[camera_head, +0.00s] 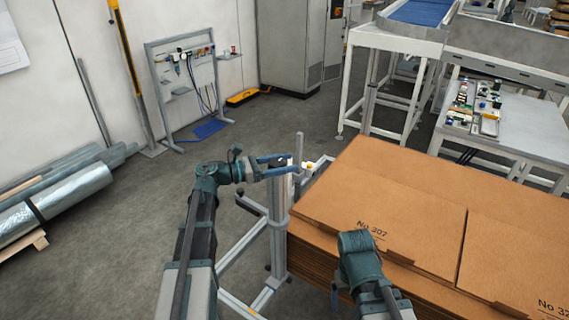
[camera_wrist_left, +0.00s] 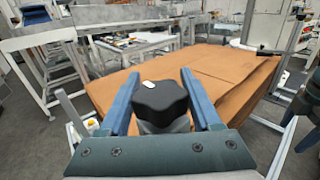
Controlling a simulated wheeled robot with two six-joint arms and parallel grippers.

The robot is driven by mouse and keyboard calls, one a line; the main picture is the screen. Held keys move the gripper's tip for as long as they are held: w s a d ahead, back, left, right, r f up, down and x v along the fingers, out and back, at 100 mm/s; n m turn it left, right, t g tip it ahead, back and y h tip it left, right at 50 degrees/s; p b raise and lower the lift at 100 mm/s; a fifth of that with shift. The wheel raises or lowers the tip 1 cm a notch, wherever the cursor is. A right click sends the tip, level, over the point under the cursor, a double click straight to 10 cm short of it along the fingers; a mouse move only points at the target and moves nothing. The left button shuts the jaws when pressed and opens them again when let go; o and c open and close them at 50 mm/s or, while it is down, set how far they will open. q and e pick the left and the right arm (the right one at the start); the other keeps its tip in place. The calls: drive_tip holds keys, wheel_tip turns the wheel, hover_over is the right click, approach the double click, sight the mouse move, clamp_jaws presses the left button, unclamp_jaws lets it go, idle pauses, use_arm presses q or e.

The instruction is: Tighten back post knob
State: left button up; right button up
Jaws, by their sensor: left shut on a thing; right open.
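The post knob (camera_wrist_left: 160,97) is a black lobed knob with a small white mark on top, seen in the left wrist view. The two blue fingers of my left gripper (camera_wrist_left: 163,92) stand on either side of it and are shut on it. In the head view my left gripper (camera_head: 283,167) reaches in from the left to the grey metal post stand (camera_head: 280,213); the knob is hard to make out there. My right wrist (camera_head: 358,246) is over the near edge of the cardboard stack; its fingers are hidden.
A tall stack of flat cardboard (camera_head: 390,200) fills the right side, close to the stand. A white table (camera_head: 525,132) with small parts and a conveyor frame (camera_head: 400,40) stand behind. Foil-wrapped rolls (camera_head: 70,195) lie at left. The floor (camera_head: 120,235) between is clear.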

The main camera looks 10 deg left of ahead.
use_arm(q)
drive_tip(key=o, duration=1.4)
drive_tip(key=shift+c, duration=0.2)
drive_tip(key=v, duration=1.3)
drive_tip(key=shift+s+a, duration=0.2)
drive_tip(key=shift+a, duration=0.1)
drive_tip(key=x, duration=1.3)
drive_tip(key=shift+w+d, duration=0.25)
drive_tip(key=shift+d, duration=0.05)
